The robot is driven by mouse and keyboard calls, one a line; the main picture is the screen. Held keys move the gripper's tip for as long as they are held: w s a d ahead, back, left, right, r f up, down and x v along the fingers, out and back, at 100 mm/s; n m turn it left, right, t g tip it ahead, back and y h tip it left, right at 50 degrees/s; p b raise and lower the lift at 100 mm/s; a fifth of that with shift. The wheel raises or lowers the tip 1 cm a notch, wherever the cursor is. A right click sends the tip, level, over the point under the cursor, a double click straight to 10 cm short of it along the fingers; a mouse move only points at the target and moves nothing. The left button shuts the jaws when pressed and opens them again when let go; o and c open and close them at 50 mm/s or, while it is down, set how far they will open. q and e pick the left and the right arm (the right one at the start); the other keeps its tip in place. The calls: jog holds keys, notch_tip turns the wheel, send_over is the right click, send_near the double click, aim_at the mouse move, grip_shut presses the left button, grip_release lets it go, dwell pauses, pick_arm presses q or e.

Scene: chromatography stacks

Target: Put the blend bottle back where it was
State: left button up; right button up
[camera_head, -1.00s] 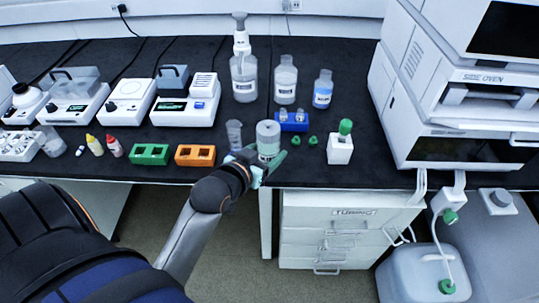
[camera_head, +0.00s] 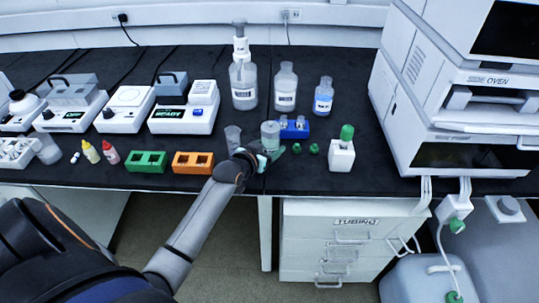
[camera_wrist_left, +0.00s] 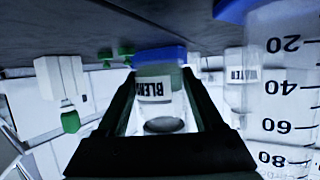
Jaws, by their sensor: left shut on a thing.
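The blend bottle (camera_head: 270,134) is a clear bottle, upright in the head view, held by my left gripper (camera_head: 266,153) near the bench's front edge. In the left wrist view its label (camera_wrist_left: 154,89) reads "BLEN" between the two dark fingers, with the picture turned over. My left gripper is shut on it. The fingers hide its lower part in the head view. I cannot tell whether its base touches the bench. A blue rack (camera_head: 294,134) with small vials stands just behind and to its right. My right gripper is not in view.
A graduated clear vessel (camera_head: 233,138) stands close to the left of the bottle; it looms large in the wrist view (camera_wrist_left: 285,95). An orange rack (camera_head: 193,163) is farther left. Green caps (camera_head: 314,149) and a green-capped white bottle (camera_head: 341,155) are right. Large bottles (camera_head: 285,88) stand behind.

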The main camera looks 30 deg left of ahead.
pick_arm(q)
jog(key=shift+f, duration=1.2)
jog(key=shift+f, duration=0.1)
jog(key=o, duration=1.5)
jog(key=shift+f, duration=0.1)
jog(key=shift+o, duration=0.2)
jog(key=shift+r, duration=0.25)
jog(key=p+v, duration=0.1)
jog(key=v, duration=1.1)
jog(key=shift+p, duration=0.4)
